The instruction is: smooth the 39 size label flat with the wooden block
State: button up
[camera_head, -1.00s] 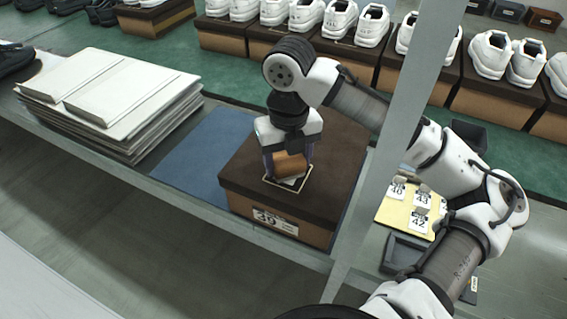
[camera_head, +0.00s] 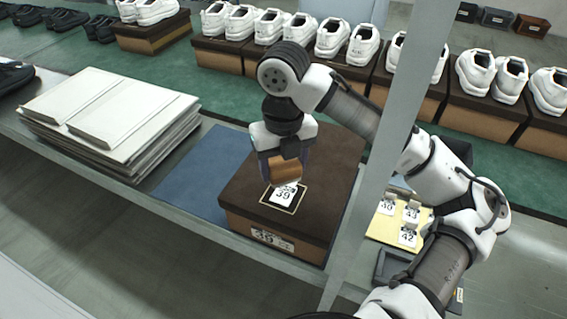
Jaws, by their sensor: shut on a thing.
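My gripper (camera_head: 284,168) is shut on the wooden block (camera_head: 285,170), an orange-brown piece, above the lid of the brown shoe box (camera_head: 322,170). The white 39 size label (camera_head: 284,195) lies on the lid inside a thin light outline (camera_head: 294,208) on a dark patch. The block is at the label's far edge and hides part of it. I cannot tell whether the block touches the label. The label looks slightly tilted within the outline. The box front carries another printed 39 label (camera_head: 272,239).
A blue mat (camera_head: 200,172) lies left of the box, beside a stack of white boards (camera_head: 110,115). A grey post (camera_head: 385,160) stands right of the box. Behind it a yellow card (camera_head: 385,228) holds several size labels. White shoes on boxes (camera_head: 333,38) line the back.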

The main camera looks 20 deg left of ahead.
jog(key=shift+r, duration=0.2)
notch_tip(320, 180, up, 3)
jog(key=p, duration=0.3)
jog(key=shift+r, duration=0.1)
